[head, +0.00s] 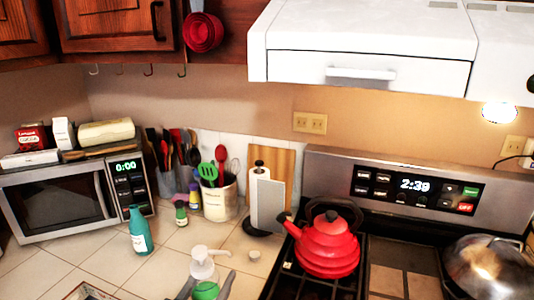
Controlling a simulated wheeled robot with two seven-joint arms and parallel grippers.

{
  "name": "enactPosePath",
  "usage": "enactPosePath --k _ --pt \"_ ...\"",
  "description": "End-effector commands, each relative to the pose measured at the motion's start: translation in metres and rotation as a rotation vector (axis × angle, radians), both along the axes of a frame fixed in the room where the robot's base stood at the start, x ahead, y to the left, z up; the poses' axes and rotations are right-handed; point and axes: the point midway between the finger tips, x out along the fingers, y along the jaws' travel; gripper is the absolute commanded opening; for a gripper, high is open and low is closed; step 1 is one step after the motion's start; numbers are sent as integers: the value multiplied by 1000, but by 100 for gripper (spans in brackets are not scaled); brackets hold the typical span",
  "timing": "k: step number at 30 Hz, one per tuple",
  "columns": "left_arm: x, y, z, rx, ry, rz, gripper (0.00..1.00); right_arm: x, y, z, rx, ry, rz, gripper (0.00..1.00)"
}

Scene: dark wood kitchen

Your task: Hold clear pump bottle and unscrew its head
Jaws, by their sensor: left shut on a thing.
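The clear pump bottle (203,272) stands upright on the tiled counter at the bottom centre of the head view. Its white pump head (200,253) sits on top, with the spout pointing right. Green shows low on the body. My left gripper (206,290) comes in at the bottom edge, with one grey finger on each side of the bottle, shut on its body. The bottle's base is cut off by the frame. My right gripper is not in view.
A teal bottle (139,231) stands left of the pump bottle. A small pale round thing (254,256) lies just right. A paper towel holder (260,190) and utensil crock (219,200) stand behind. A red kettle (327,245) sits on the stove to the right.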

Motion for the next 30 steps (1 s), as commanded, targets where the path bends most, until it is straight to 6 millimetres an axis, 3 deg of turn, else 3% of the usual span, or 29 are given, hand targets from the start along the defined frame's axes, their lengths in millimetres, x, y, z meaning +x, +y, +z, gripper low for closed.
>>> enactPosePath --k 1,6,10,30 --pt "-7 12 -3 -4 -3 46 12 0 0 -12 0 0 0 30" --pt "-27 53 5 -11 -5 196 12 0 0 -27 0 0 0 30" --pt "-36 71 10 -18 -5 258 12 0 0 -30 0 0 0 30" --pt "-38 71 11 -16 -4 255 12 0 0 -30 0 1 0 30"
